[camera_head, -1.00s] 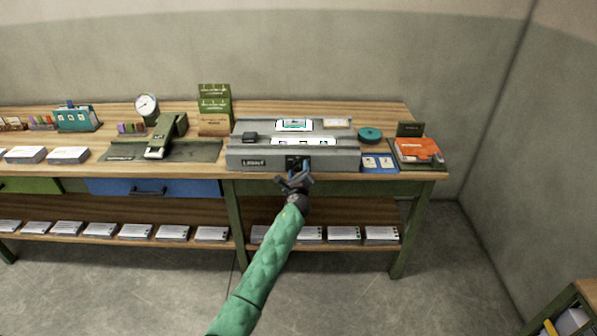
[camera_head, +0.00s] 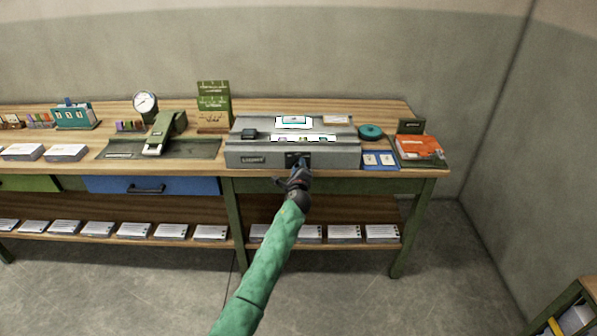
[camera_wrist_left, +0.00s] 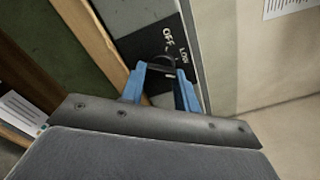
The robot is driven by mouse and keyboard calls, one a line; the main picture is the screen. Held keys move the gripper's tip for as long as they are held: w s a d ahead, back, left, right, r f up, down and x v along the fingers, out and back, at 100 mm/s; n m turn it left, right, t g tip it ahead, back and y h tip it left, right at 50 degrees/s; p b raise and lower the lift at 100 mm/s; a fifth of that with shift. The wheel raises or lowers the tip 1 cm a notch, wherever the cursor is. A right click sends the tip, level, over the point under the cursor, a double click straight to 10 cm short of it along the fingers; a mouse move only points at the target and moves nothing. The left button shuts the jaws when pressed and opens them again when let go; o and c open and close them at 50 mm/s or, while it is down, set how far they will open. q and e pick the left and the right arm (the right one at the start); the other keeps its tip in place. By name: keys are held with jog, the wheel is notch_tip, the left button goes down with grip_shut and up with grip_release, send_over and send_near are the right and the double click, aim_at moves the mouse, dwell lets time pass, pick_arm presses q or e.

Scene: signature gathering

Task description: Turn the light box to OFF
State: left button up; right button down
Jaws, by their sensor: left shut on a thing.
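The grey light box (camera_head: 240,159) stands at the front edge of the wooden bench in the head view. Its front has a label at left and a black switch plate (camera_head: 292,157) near the middle. My left gripper (camera_head: 298,175) is at that plate, partly covering it. In the left wrist view, the black plate (camera_wrist_left: 150,38) carries the words OFF and LOW. The dark knob (camera_wrist_left: 158,66) sits between the blue fingertips of my left gripper (camera_wrist_left: 160,76), which is shut on it. The knob's pointer direction is not clear. My right gripper is not in view.
On the bench, a green press (camera_head: 166,130) stands left of the box. A teal disc (camera_head: 370,132), blue cards (camera_head: 380,160) and an orange item (camera_head: 418,146) lie right. A blue drawer (camera_head: 150,187) and a shelf with paper stacks are below.

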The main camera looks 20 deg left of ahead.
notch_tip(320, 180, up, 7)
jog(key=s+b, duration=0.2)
pick_arm(q)
jog(key=shift+r+n+b, duration=0.2)
jog(key=shift+n+b, duration=2.8)
jog(key=shift+n, duration=5.4)
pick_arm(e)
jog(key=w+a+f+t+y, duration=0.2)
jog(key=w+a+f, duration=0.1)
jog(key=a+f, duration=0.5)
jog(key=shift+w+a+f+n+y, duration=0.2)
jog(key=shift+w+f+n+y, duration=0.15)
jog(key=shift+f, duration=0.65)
pick_arm(q)
jog(key=o, duration=1)
jog(key=shift+s, duration=0.15)
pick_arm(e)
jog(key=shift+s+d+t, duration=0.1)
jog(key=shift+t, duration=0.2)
